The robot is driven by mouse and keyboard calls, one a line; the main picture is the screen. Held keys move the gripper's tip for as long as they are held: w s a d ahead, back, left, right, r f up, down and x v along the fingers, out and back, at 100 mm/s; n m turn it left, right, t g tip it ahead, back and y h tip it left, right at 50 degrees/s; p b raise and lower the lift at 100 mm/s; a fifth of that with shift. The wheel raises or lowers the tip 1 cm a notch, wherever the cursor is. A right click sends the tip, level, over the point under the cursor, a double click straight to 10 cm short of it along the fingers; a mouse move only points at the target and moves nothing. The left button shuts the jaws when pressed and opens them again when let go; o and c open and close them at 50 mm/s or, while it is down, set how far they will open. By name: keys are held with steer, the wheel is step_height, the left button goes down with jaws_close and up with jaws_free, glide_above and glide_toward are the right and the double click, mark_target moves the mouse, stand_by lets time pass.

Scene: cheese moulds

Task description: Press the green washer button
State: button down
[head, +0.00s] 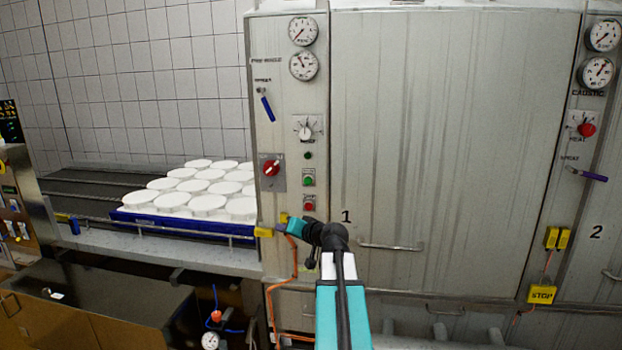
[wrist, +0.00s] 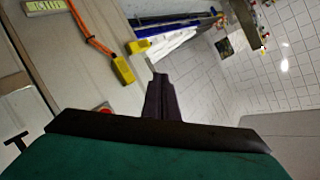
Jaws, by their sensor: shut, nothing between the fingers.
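The green button (head: 308,181) sits on the narrow control panel left of the washer door marked 1, above a red button (head: 308,204). A red button (wrist: 105,111) also shows beside my gripper's palm in the wrist view; the green one cannot be seen there. My gripper (wrist: 160,80) is shut and empty, its dark fingers together. In the head view my gripper (head: 283,227) is below and left of the green button, apart from it, pointing left. Its fingertips are hard to make out there.
A red rotary switch (head: 270,168) and a selector knob (head: 306,128) are on the same panel. Yellow connectors (wrist: 122,70) and an orange cable (wrist: 88,35) are close to my gripper. White moulds (head: 208,204) stand on a blue tray (head: 180,225) at left.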

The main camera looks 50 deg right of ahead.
mark_target(308, 181)
steer(key=s+d+r+t+h, duration=0.1)
steer(key=s+d+r, duration=0.1)
steer(key=r, duration=0.3)
steer(key=s+d+r, duration=0.2)
steer(key=d+r, duration=0.1)
steer(key=r, duration=0.3)
steer(key=shift+d+m+t+h+p, duration=0.15)
steer(key=shift+m+t+h+p, duration=0.2)
steer(key=shift+m+t+h, duration=0.05)
steer(key=shift+d, duration=0.1)
steer(key=shift+w+d+f+b, duration=0.1)
steer(key=shift+w+d, duration=0.65)
steer(key=shift+d, duration=0.45)
steer(key=shift+w+d+r+b, duration=0.1)
steer(key=shift+w+d, duration=0.7)
steer(key=shift+d, duration=0.45)
steer(key=shift+w+d+f+b, duration=0.1)
steer(key=shift+w+d, duration=0.65)
steer(key=shift+d, duration=0.45)
steer(key=shift+w+d+f+b, duration=0.1)
steer(key=shift+w+d+b, duration=0.2)
steer(key=shift+b, duration=0.2)
